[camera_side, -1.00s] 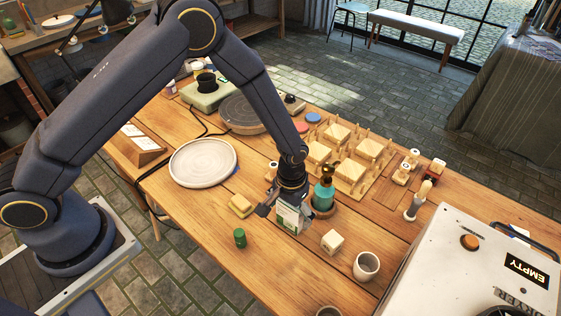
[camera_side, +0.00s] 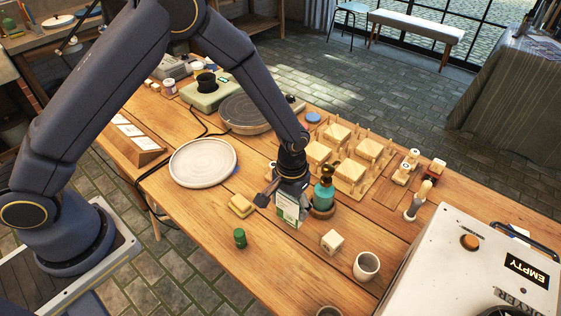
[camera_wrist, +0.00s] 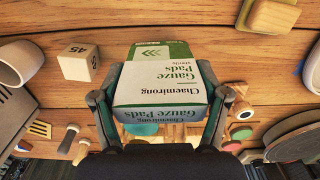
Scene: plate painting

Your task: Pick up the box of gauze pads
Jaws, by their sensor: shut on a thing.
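The box of gauze pads (camera_side: 287,210) is white and green and hangs below my gripper (camera_side: 282,196) in the side view. In the wrist view the box (camera_wrist: 163,88) shows its "Chaemirong Gauze Pads" lettering. My gripper (camera_wrist: 163,106) has one finger against each side of it and is shut on it. The box looks roughly upright; a gap beneath it is hard to judge from the side view.
A teal bottle (camera_side: 324,192) stands close to the right of the box. A yellow block (camera_side: 241,205), a green cylinder (camera_side: 239,238), a white cube (camera_side: 331,242) and a cup (camera_side: 366,266) are nearby. A round plate (camera_side: 203,163) lies to the left.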

